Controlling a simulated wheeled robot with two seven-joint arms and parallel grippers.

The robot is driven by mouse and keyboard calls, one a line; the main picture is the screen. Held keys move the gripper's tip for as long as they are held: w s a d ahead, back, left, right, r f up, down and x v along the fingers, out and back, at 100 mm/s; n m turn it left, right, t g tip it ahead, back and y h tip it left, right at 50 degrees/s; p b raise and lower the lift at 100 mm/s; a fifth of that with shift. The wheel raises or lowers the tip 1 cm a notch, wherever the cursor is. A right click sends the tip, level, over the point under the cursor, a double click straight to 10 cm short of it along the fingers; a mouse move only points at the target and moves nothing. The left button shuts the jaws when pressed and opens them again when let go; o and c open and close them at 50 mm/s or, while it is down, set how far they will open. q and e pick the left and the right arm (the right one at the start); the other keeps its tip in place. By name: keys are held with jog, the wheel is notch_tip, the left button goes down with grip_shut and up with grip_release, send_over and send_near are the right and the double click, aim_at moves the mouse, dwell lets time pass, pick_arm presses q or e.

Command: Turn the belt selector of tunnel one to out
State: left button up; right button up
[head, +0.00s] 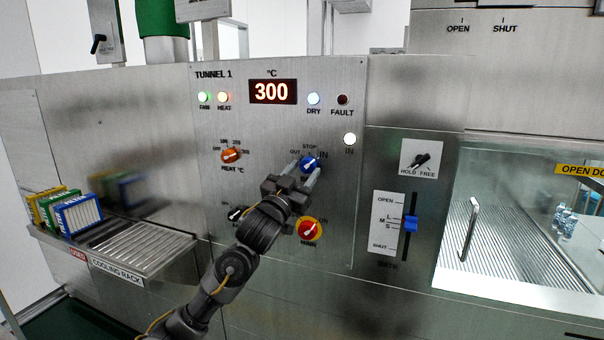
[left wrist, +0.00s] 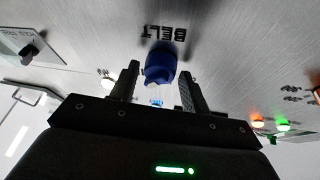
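The belt selector is a blue knob (head: 310,163) on the tunnel one panel, with OUT, STOP and IN marked around its top. Its pointer seems to lean toward IN, and the white IN lamp (head: 350,139) is lit. In the left wrist view the blue knob (left wrist: 160,66) sits below the upside-down BELT label. My left gripper (head: 304,171) is at the knob, with one finger on each side. In the left wrist view the gripper (left wrist: 159,69) is open, with a visible gap at the left finger; contact at the right finger is unclear. My right gripper is not in view.
An orange heat knob (head: 231,155) is left of the selector, and a red-and-yellow main switch (head: 310,230) is just below the gripper. A blue slider (head: 411,223) and a black hold/free knob (head: 421,161) are at right. A cooling rack (head: 150,246) juts out at left.

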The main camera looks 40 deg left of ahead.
pick_arm(q)
jog(key=c, duration=0.7)
jog(key=shift+o, duration=0.2)
